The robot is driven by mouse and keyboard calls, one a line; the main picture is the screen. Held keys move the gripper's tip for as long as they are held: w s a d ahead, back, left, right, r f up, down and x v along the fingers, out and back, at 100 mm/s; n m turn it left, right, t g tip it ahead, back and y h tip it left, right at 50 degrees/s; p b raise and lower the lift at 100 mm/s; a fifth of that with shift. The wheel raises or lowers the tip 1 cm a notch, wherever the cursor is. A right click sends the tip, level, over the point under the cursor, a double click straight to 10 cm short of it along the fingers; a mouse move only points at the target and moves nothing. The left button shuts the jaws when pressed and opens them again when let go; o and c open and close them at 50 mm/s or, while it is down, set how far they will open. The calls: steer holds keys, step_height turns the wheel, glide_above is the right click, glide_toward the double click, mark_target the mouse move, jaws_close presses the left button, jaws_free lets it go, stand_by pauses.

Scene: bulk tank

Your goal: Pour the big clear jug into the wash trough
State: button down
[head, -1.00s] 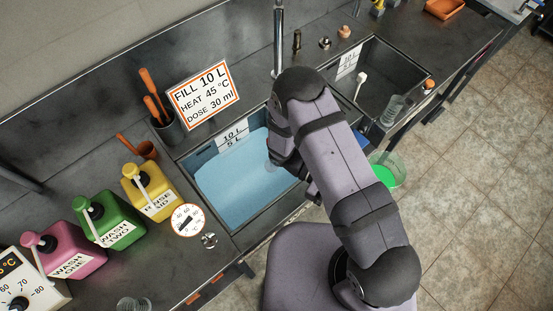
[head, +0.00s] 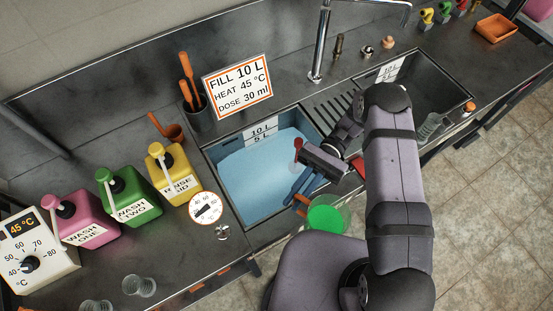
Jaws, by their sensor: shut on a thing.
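The big clear jug (head: 327,216) holds green liquid and shows in front of the wash trough's near edge, looking roughly upright. My gripper (head: 304,195) is shut on it at its left side; the fingers are partly hidden and the exact grip is hard to see. The wash trough (head: 235,218) is a dark basin with pale blue water, just behind and left of the jug. Its back wall carries a 10 L / 5 L level label (head: 262,132). A red-topped post (head: 298,150) stands in the trough.
Pink (head: 79,220), green (head: 124,203) and yellow (head: 168,173) pump bottles stand left of the trough. A round dial (head: 205,208) sits at its near left rim. A tall tap (head: 320,48) rises behind. A second basin (head: 437,85) lies right, with a clear ribbed vessel (head: 430,125).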

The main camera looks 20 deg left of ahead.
steer(key=w+a+r+m+t+y+b, duration=0.15)
steer(key=w+m+t+y, duration=0.25)
steer(key=w, duration=0.4)
steer(key=w+a+r+m+t+y+b, duration=0.1)
steer(key=w+a+m+t+y+b, duration=0.15)
steer(key=w+t, duration=0.4)
steer(key=w+a+r+m+t+y+b, duration=0.1)
steer(key=w+a+r+m+t+y, duration=0.25)
steer(key=w, duration=0.55)
steer(key=w+d+f+m+t+b, duration=0.3)
steer(key=w+t+b, duration=0.1)
steer(key=w, duration=0.4)
steer(key=w+d+f+m+t+b, duration=0.2)
steer(key=w+f+m+t+b, duration=0.1)
steer(key=w, duration=0.5)
steer(key=shift+w+d+f+m+t+b, duration=0.15)
steer(key=shift+d+m+t+b, duration=0.25)
steer(key=shift+m+t+b, duration=0.4)
